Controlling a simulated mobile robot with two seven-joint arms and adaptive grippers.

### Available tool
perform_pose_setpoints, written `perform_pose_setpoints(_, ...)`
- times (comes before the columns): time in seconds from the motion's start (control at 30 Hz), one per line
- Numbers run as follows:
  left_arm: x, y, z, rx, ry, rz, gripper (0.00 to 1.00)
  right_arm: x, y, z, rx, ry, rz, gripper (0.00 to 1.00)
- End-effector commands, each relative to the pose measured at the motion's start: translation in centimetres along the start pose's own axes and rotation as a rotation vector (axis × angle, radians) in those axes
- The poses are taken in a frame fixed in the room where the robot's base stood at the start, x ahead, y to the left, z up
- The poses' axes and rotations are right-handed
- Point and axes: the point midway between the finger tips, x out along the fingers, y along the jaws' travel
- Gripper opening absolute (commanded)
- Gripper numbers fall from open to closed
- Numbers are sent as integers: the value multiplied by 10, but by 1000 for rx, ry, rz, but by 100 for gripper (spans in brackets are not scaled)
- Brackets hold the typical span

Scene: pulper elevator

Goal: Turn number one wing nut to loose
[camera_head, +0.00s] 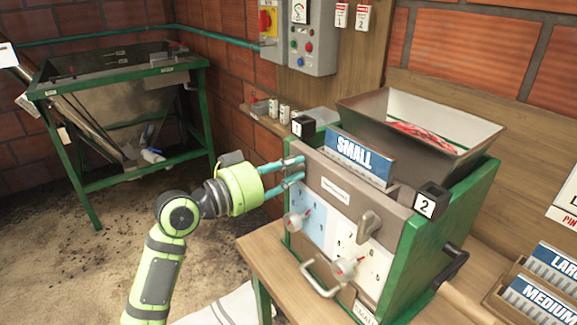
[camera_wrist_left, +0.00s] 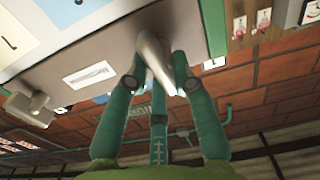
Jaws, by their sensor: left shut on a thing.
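The pulper (camera_head: 335,196) stands on a wooden table, with a black number 1 block (camera_head: 303,126) at its left top corner and a number 2 block (camera_head: 431,201) at its right. My left gripper (camera_head: 299,169) reaches in from the left to the front plate, below the number 1 block. In the left wrist view its fingers (camera_wrist_left: 163,84) are closed around the pale grey number one wing nut (camera_wrist_left: 153,52). The fingers hide this nut in the head view. The other grey wing nut (camera_head: 369,224) sits on the front plate, apart from the gripper; it also shows in the wrist view (camera_wrist_left: 29,108).
Two knobs with red pointers (camera_head: 346,268) and a pale curved handle (camera_head: 321,279) stick out from the lower front. A hopper (camera_head: 420,125) with red fruit tops the pulper. A black crank (camera_head: 453,266) is at its right. A green-framed tank (camera_head: 120,80) stands back left.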

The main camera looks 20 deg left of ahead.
Motion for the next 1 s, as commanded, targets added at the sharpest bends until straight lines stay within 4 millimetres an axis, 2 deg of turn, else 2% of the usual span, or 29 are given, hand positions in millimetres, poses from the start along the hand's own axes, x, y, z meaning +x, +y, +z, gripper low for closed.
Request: perform_pose_setpoints(1.0, 0, -10, -5, -924, 1, 0, 0, -76, 0, -8, -3, 1, -1, 31)
